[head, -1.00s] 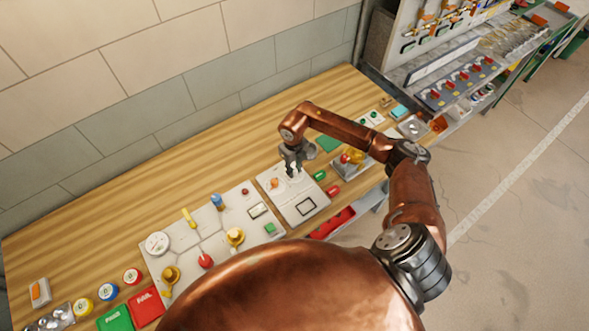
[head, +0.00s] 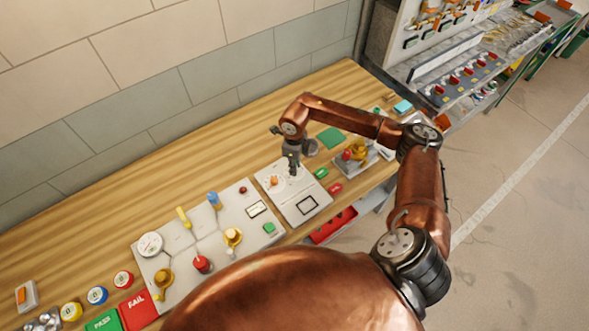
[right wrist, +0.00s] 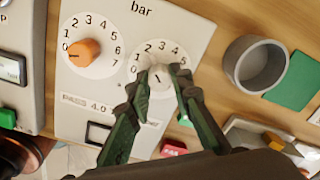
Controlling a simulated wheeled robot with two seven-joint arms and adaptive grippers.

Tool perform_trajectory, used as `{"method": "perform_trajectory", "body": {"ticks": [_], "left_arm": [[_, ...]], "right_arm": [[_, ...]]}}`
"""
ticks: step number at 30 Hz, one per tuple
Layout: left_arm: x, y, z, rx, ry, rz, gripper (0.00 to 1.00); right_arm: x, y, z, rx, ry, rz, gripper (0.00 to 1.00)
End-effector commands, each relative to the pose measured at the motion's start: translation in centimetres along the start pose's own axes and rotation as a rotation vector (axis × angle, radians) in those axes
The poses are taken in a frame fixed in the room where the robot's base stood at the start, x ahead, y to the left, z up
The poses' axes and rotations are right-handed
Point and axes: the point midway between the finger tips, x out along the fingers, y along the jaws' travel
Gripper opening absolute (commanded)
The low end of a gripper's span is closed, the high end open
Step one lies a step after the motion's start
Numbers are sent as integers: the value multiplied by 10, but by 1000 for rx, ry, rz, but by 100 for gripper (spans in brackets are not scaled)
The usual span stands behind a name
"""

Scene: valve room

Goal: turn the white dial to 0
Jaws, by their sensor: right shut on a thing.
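The white dial (right wrist: 157,80) shows in the right wrist view on a white panel, with numbers printed around it under the word "bar". My right gripper (right wrist: 160,76) is shut on its white knob, one green-grey finger on each side. The fingers hide much of the scale, and I cannot tell what the dial reads. In the head view my right gripper (head: 292,172) reaches down to the panel (head: 299,205) from above. An orange knob (right wrist: 83,52) on a like scale sits left of the dial, pointing left towards 0. My left gripper is not in view.
A grey cup (right wrist: 255,64) and a green mat (head: 331,139) lie right of the panel. A red block (head: 335,188) and a green block (head: 321,173) lie by its right edge. A board with several fittings (head: 205,240) stands to the left. The back of the wooden table is clear.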

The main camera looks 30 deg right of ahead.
Motion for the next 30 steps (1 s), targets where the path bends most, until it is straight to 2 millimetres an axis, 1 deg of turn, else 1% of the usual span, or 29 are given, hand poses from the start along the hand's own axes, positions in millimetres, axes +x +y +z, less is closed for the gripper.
{"method": "perform_trajectory", "body": {"ticks": [1,12,21,30], "left_arm": [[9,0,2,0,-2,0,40],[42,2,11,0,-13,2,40],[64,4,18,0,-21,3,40],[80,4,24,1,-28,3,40]], "right_arm": [[4,-1,0,-45,-2,-3,0],[4,-2,1,-396,-10,-3,0],[4,-1,1,-678,-15,-1,0],[2,-1,1,-906,-20,-1,0]]}}
